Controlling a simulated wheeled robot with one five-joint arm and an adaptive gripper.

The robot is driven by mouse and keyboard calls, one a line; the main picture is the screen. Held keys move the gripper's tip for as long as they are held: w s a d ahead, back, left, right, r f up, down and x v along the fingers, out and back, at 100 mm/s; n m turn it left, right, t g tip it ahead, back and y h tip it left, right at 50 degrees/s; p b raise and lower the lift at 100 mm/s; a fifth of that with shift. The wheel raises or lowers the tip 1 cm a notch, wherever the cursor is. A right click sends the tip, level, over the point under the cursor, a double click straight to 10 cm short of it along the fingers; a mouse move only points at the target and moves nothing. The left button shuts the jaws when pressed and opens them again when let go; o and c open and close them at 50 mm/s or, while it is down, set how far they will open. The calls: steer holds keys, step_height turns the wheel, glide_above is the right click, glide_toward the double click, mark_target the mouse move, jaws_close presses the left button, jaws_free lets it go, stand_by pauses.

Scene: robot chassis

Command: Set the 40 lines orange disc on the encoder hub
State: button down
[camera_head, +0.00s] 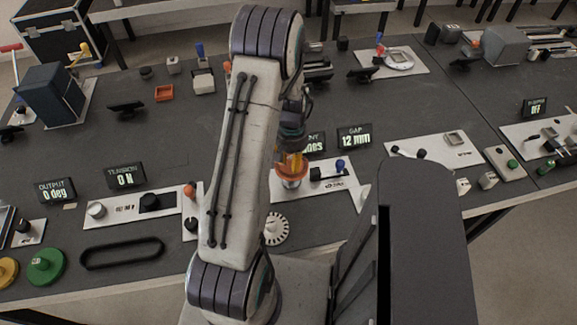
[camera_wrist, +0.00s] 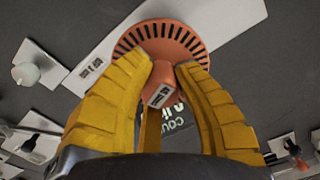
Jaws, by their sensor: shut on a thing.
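My gripper (camera_head: 292,160) has yellow fingers, and it is shut on the knob of the orange disc (camera_head: 291,183). In the wrist view the fingers (camera_wrist: 167,80) close on both sides of the labelled knob, and the slotted rim of the orange disc (camera_wrist: 160,30) shows beyond them. The label is too blurred to read. The disc is over or beside a white plate (camera_head: 325,190) with a black block and a blue-knobbed lever. The encoder hub is not visible; the disc or my arm may hide it. I cannot tell whether the disc touches anything below.
A white slotted disc (camera_head: 276,230) lies in front of the plate, partly behind my arm. Displays reading "12 mm" (camera_head: 354,138) and "0 N" (camera_head: 125,176) stand on the dark bench. A black belt loop (camera_head: 122,253) and a green disc (camera_head: 47,267) lie at the left.

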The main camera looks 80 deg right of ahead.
mark_target(292, 156)
steer(key=shift+d+f, duration=0.2)
steer(key=shift+f, duration=0.05)
steer(key=shift+f+b, duration=1.75)
steer(key=shift+f, duration=0.9)
steer(key=shift+b, duration=0.4)
steer(key=shift+f+b, duration=0.6)
steer(key=shift+f, duration=0.05)
steer(key=c, duration=1.4)
jaws_free()
steer(key=shift+r, duration=0.1)
steer(key=shift+o, duration=0.2)
steer(key=shift+r+p, duration=3.5)
steer(key=shift+r, duration=2)
